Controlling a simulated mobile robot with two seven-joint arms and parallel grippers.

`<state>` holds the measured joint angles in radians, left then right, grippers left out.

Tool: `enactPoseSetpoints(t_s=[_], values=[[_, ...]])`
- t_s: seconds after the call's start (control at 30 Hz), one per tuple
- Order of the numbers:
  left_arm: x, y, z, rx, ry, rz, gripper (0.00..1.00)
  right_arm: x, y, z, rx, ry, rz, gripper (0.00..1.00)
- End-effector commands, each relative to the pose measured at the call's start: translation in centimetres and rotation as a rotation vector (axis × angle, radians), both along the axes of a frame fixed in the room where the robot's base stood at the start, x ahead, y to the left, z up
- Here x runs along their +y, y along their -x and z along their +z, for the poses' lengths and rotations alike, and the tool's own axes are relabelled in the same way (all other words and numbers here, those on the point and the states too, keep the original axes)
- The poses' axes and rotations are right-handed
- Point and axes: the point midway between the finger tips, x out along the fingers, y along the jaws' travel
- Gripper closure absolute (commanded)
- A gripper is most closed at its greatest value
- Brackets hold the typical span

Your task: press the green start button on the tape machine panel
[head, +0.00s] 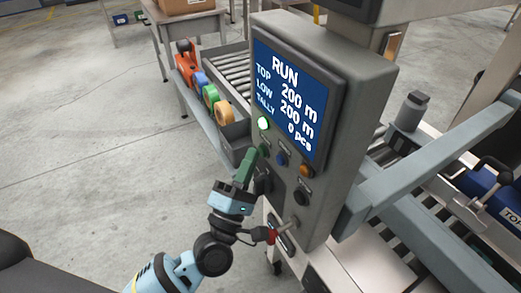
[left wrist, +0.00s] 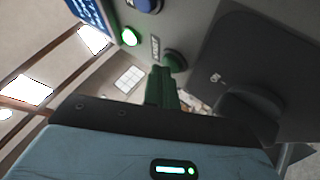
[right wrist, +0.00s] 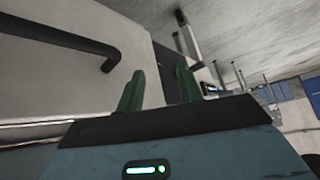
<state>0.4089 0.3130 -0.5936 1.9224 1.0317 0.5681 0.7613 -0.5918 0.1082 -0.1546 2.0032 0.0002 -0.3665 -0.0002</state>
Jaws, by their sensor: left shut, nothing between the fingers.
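The grey tape machine panel (head: 318,190) has a blue screen (head: 291,95) reading RUN, TOP 200 m, LOW 200 m, TALLY 0 pcs. A green lamp (head: 263,123) glows below the screen; it also shows in the left wrist view (left wrist: 130,36). The green start button (head: 264,149) is below the lamp, and in the left wrist view (left wrist: 175,60) it stands just beyond my fingertips. My left gripper (head: 249,162) is shut and empty, its green fingertips close at the button; I cannot tell whether they touch it. My right gripper (right wrist: 158,88) shows only in its wrist view, fingers apart and empty.
A blue button (head: 282,159), an orange button (head: 306,170) and a black knob (head: 301,197) sit near the start button. A red-handled lever (head: 272,236) is lower on the panel. Tape rolls (head: 212,100) lie in a side tray. Floor at left is clear.

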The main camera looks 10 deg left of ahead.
Motion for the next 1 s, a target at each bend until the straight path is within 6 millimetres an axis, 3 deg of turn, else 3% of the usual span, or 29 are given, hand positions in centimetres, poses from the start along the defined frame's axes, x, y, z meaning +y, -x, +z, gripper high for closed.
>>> enactPoseSetpoints(t_s=[0.63,1.0], values=[[1.1,1.1,-0.1,0.001,-0.001,0.000,1.00,0.0,0.4,0.0,0.007,0.000,0.000,0.64],[3.3,3.2,-0.1,0.002,-0.002,0.001,1.00,0.0,0.3,0.2,0.003,0.000,-0.001,0.64]])
